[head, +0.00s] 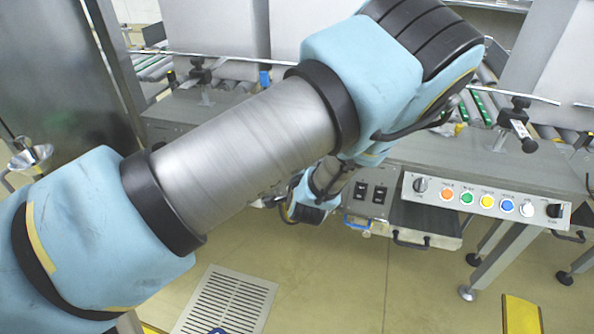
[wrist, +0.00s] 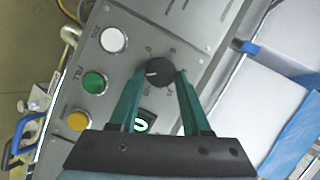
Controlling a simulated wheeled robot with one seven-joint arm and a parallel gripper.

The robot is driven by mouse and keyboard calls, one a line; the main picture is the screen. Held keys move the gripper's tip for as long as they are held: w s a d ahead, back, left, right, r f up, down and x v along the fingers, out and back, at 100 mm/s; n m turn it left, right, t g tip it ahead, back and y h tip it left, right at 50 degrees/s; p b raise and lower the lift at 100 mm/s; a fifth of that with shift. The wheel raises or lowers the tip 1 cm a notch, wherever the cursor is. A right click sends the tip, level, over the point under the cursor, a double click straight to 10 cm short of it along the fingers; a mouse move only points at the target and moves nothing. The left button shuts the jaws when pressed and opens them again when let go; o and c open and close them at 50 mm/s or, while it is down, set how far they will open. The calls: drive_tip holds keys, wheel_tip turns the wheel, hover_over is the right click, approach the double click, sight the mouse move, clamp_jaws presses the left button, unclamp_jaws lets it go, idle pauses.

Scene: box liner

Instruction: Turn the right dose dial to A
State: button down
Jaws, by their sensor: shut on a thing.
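A round black dial (wrist: 159,71) with a white pointer line stands on a grey panel (wrist: 130,62) in the wrist view. Its pointer faces left in the picture. Small marks ring the dial, too small to read surely. My gripper (wrist: 159,76) has its two green fingers on either side of the dial, shut on it. In the head view my arm covers much of the middle, and the fingertips and this dial cannot be made out there.
White (wrist: 113,40), green (wrist: 94,82) and yellow (wrist: 78,121) buttons sit left of the dial, and a green-lit switch (wrist: 144,122) below it. A blue handle (wrist: 22,135) is at the left. Another button panel (head: 487,200) stands at right in the head view.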

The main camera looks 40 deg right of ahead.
idle(0.3)
drive_tip(key=shift+c, duration=1.8)
unclamp_jaws()
